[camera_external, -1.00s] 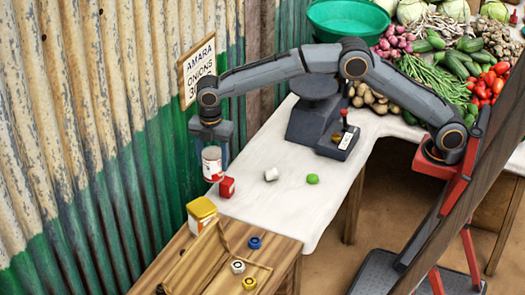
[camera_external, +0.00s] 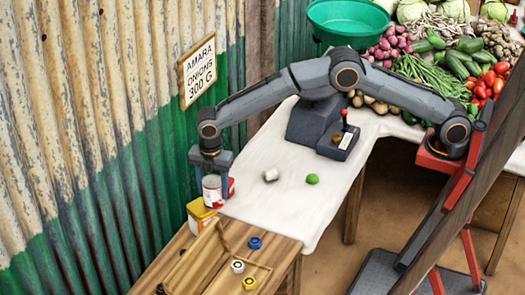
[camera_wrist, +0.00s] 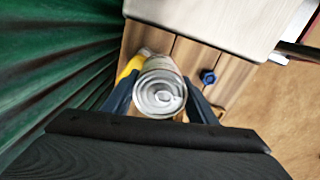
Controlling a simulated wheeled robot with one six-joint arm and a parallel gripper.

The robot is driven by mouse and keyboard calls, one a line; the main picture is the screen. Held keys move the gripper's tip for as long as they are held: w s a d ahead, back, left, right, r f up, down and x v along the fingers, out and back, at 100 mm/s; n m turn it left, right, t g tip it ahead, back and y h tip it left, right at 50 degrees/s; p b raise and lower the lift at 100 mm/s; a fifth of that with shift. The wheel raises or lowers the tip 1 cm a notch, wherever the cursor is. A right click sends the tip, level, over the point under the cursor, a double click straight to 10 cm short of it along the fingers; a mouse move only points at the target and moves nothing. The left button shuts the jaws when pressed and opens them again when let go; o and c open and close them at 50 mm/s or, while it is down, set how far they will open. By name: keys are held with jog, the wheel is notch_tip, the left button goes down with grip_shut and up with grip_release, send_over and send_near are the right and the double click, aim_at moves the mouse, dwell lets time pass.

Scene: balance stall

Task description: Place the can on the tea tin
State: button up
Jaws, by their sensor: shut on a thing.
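The can (camera_external: 211,187), white and red with a silver top, is upright between the fingers of my gripper (camera_external: 213,193). My gripper is shut on it. In the wrist view the can's ringed metal lid (camera_wrist: 158,97) shows between the two dark fingers. A yellow tin (camera_external: 197,224), which looks like the tea tin, stands at the wall end of the wooden table. The can overlaps its upper right part in the outside view and hides much of its top. I cannot tell whether they touch. The yellow tin (camera_wrist: 133,66) partly shows beside the can in the wrist view.
A white piece (camera_external: 271,175) and a green lump (camera_external: 312,179) lie on the white counter. A blue cap (camera_external: 255,243) and other small round pieces lie by a wooden frame. The corrugated wall is close on the left.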

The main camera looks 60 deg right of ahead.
jog(key=shift+f, duration=0.15)
jog(key=o, duration=1.3)
notch_tip(320, 180, up, 12)
jog(key=b, duration=0.3)
jog(key=shift+r, duration=0.2)
jog(key=s+d+f+m, duration=0.1)
jog(key=s+d+m, duration=0.2)
jog(key=d, duration=0.5)
jog(key=s+d+f+m, duration=0.2)
jog(key=s+d+m, duration=0.15)
jog(key=d, duration=0.45)
jog(key=s+d+f+m, duration=0.1)
jog(key=s+d+m, duration=0.25)
jog(key=d, duration=0.45)
jog(key=s+d+f+m, duration=0.2)
jog(key=s+d+m, duration=0.1)
jog(key=s+d, duration=0.2)
jog(key=s+d+f+m, duration=0.2)
jog(key=s+d, duration=0.3)
jog(key=s, duration=0.4)
jog(key=s+d+f+m, duration=0.2)
jog(key=s+d+m, duration=0.2)
jog(key=s, duration=0.4)
jog(key=shift+d+f+m+t, duration=0.25)
jog(key=shift+d+m+t, duration=0.05)
jog(key=shift+d+m, duration=0.15)
